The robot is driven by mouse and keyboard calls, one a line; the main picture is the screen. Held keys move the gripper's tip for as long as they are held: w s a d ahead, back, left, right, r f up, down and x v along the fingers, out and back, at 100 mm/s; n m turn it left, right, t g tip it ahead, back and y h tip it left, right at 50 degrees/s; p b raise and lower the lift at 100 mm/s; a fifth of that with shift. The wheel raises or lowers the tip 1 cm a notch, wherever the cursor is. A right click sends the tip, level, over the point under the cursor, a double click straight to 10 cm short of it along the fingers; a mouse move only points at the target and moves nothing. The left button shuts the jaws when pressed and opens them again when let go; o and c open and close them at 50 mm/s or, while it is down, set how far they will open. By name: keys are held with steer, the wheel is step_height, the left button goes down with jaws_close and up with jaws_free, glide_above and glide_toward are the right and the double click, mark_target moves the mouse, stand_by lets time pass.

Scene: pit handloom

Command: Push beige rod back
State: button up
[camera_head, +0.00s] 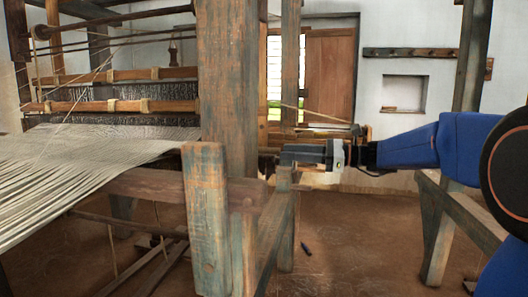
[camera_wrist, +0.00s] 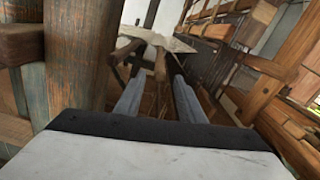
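My gripper (camera_head: 284,155) points left beside the thick upright post (camera_head: 226,80) of the loom. In the wrist view its two grey fingers stand apart, and I see nothing held between them (camera_wrist: 158,88). A thin beige rod (camera_head: 318,113) slants down to the right behind the post, above my gripper. I cannot tell for sure that it is the task's rod. Two thicker light-brown bars (camera_head: 118,106) run across the loom at the left, apart from my gripper. I cannot pick out the beige rod clearly in the wrist view.
The post and a shorter worn upright (camera_head: 205,215) stand left of my gripper. A wooden rail (camera_head: 278,215) runs below it. Pale warp threads (camera_head: 75,160) spread at the left. Another wooden frame (camera_head: 445,205) stands at the right.

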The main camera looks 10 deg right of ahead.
mark_target(264, 150)
steer(key=x, duration=0.9)
steer(key=shift+c, duration=0.4)
steer(key=shift+s, duration=0.1)
jaws_close()
